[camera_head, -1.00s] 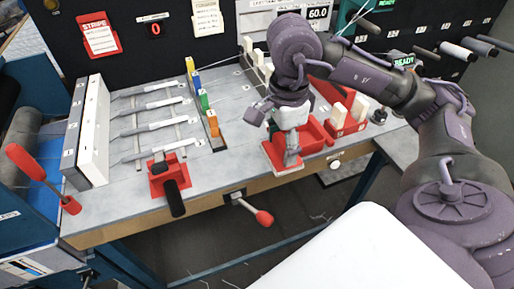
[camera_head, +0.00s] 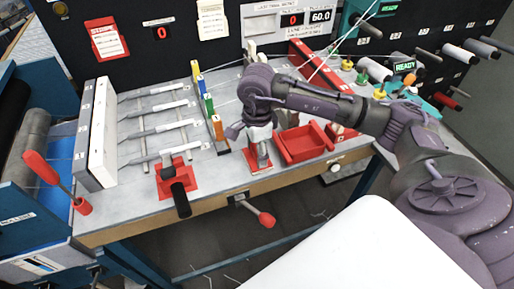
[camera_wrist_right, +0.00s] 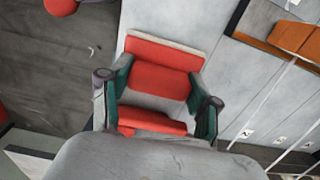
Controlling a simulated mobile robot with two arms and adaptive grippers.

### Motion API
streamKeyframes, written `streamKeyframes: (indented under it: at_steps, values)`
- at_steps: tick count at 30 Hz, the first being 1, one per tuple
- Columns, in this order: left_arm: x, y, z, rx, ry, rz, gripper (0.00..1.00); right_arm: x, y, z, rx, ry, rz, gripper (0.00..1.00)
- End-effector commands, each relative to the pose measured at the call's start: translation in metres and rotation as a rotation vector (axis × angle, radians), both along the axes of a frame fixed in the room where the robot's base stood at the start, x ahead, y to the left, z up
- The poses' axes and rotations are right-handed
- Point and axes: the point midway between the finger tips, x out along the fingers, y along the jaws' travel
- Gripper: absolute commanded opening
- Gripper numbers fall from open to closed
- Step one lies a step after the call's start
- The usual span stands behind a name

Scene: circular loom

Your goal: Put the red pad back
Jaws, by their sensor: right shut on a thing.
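My right gripper (camera_head: 263,163) points down over the front part of the bench, left of the red tray. It is shut on the red pad (camera_head: 260,169), which shows low between and around its fingers at the bench's front edge. In the right wrist view the pad (camera_wrist_right: 160,80) is red with a pale edge, between the green-lined fingers of the gripper (camera_wrist_right: 160,92). Whether the pad touches the bench I cannot tell. My left gripper is not in view.
The open red tray (camera_head: 305,146) stands just right of the gripper. A red clamp with a black handle (camera_head: 173,180) is to the left. Coloured blocks (camera_head: 209,104) stand in a row behind. A red-knobbed lever (camera_head: 266,219) sticks out below the front edge.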

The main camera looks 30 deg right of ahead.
Motion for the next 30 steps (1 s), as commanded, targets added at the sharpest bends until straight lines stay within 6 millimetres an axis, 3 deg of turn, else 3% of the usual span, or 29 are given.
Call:
streamKeyframes:
  at_steps: [8,9,14,23,26,30]
  values:
    - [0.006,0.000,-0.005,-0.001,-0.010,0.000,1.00,0.000,0.000,-0.004,0.001,0.000,0.000,0.34]
    - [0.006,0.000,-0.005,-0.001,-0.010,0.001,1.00,0.000,0.000,-0.004,0.001,0.000,0.000,0.63]
    - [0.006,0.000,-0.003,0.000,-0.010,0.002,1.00,0.000,0.000,-0.003,0.000,0.001,0.000,0.87]
    - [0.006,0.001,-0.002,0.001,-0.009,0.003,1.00,0.000,0.000,-0.002,0.000,0.000,-0.001,0.87]
    - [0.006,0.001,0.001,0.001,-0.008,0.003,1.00,0.000,0.000,0.004,0.001,-0.001,0.000,0.87]
    - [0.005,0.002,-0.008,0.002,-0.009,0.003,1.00,0.001,0.000,0.023,0.001,-0.005,0.000,0.87]
